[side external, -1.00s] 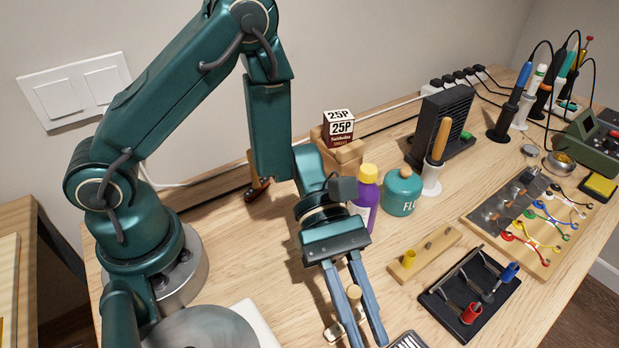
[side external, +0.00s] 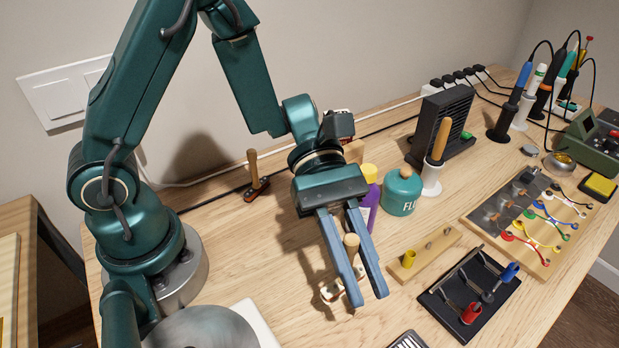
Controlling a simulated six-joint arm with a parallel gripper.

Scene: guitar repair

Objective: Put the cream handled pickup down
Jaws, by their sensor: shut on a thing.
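My gripper (side external: 365,294) hangs over the middle of the bench with its two long blue-grey fingers pointing down toward the front. It is shut on the wooden handle (side external: 351,243) of the cream handled pickup (side external: 329,293). The round handle top shows between the fingers. The cream pickup body shows low beside the left finger, and the fingers hide part of it. It looks to be above the wood, but its exact height is hard to tell.
A purple bottle with a yellow cap (side external: 369,190) and a green flux bottle (side external: 403,192) stand close behind. A wooden strip (side external: 425,255) and a black rack (side external: 470,293) lie to the right. A grey slotted item (side external: 408,341) is at the front edge. Bare wood (side external: 240,250) lies left.

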